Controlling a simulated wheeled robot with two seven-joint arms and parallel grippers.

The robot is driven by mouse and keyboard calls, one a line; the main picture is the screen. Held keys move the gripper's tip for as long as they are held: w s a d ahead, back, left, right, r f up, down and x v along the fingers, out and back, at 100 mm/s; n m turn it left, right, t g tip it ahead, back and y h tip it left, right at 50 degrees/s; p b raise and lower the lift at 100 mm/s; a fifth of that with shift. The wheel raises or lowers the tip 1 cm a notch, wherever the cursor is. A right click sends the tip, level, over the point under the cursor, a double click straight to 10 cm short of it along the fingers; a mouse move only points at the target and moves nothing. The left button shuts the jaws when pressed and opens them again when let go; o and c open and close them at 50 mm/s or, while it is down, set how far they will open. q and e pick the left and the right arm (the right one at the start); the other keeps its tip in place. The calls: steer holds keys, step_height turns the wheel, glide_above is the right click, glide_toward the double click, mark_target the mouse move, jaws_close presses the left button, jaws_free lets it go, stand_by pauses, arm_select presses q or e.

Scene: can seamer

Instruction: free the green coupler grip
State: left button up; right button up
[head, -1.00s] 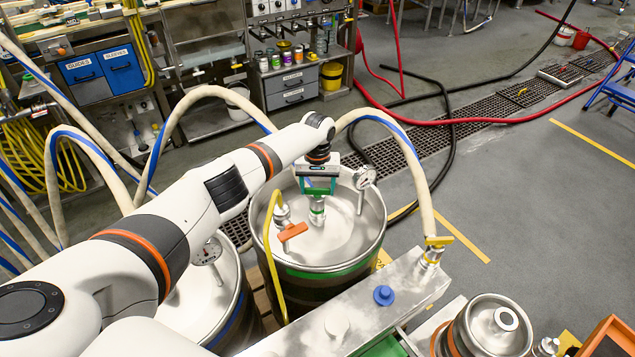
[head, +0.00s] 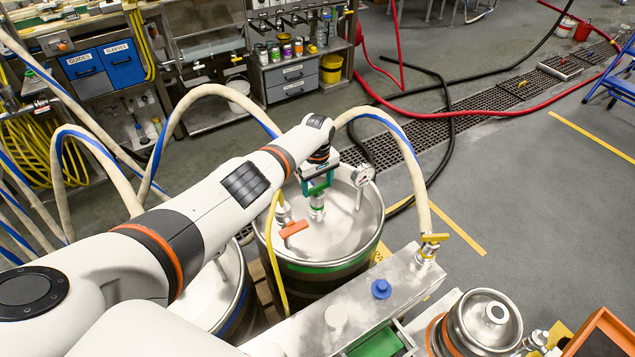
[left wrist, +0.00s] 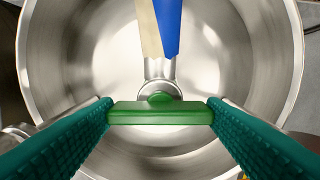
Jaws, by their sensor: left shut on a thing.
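The green coupler grip (left wrist: 160,113) is a short green bar with a round knob at its middle, seen over the steel keg top in the left wrist view. My left gripper (left wrist: 159,112) is shut on it, with one green textured finger at each end. In the head view the left gripper (head: 317,182) points down over the green-banded keg (head: 320,267). The metal coupler body (head: 317,207) stands upright below the fingers on the keg top. A cream and blue hose (left wrist: 160,28) runs to the coupler. My right gripper is not in view.
An orange-handled valve (head: 294,229) and a dial gauge (head: 363,175) stand on the same keg, close to the gripper. A blue-banded keg (head: 232,290) is at left. A steel box with a blue knob (head: 381,289) lies in front.

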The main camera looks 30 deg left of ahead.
mark_target(317, 186)
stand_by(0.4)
arm_select(q)
steer(key=o, duration=1)
step_height(317, 186, up, 5)
steer(key=shift+f+p, duration=0.1)
steer(key=shift+p, duration=0.95)
step_height(317, 186, up, 7)
